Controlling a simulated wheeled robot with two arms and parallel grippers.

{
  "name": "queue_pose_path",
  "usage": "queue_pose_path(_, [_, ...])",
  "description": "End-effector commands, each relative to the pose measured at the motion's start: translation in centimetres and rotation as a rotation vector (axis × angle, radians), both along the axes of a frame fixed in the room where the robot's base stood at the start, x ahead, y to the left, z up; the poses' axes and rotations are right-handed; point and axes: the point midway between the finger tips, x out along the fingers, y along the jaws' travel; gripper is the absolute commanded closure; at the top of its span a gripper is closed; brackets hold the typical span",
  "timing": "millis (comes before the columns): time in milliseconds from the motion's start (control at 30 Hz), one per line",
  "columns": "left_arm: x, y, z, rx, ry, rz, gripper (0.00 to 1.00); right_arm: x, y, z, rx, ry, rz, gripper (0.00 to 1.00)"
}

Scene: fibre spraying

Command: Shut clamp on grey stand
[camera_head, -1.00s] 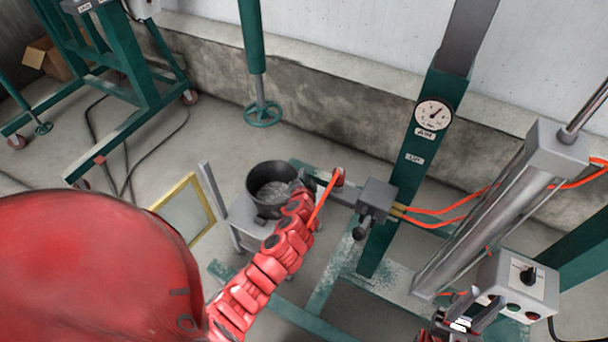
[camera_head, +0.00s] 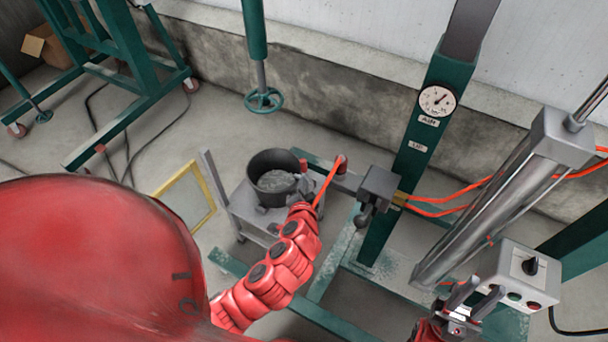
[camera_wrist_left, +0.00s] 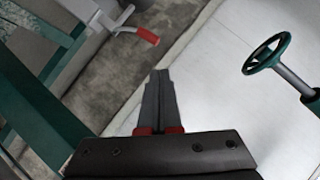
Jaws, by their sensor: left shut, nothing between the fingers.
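The grey stand (camera_head: 250,215) stands left of centre in the head view and carries a dark pot (camera_head: 272,190). A thin orange-red handle (camera_head: 327,183) shows right of the pot, beside a grey arm. In the left wrist view a red-tipped lever (camera_wrist_left: 144,35) sticks out from a grey part at top left. My left gripper (camera_wrist_left: 160,74) is shut and empty below that lever, apart from it in the picture. In the head view my red left wrist hides its fingers, near the handle's lower end. My right gripper (camera_head: 474,297) is open and empty by the control box.
A green post (camera_head: 415,150) with a gauge (camera_head: 437,100) and a grey block (camera_head: 378,187) stands right of the stand. A metal cylinder (camera_head: 490,210), orange hoses and a control box (camera_head: 520,270) are at right. A green handwheel (camera_head: 263,100) hangs behind the pot.

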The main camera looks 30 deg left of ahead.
Motion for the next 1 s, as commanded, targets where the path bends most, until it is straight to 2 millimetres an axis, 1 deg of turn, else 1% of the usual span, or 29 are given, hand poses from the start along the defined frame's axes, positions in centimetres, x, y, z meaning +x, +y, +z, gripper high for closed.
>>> queue_pose_path(33, [-0.8, -0.5, 0.3, 0.0, -0.001, -0.005, 1.0, 0.0, 0.0, -0.2, 0.0, 0.0, 0.0, 0.65])
queue_pose_path(100, [-1.8, -0.9, 0.7, 0.0, 0.001, -0.002, 1.0, 0.0, 0.0, -0.3, 0.0, 0.0, 0.0, 0.65])
queue_pose_path(200, [-2.9, -1.5, 1.5, -0.001, -0.002, -0.004, 1.0, 0.0, 0.0, -0.2, 0.0, 0.0, 0.0, 0.65])
queue_pose_path(333, [-3.8, -1.8, 1.7, 0.0, 0.002, 0.0, 1.0, 0.0, 0.0, -0.2, 0.0, 0.0, 0.0, 0.65])
queue_pose_path(1000, [-4.0, -1.9, 1.9, -0.001, 0.0, 0.001, 1.0, 0.0, 0.0, -0.2, 0.0, 0.0, 0.0, 0.65])
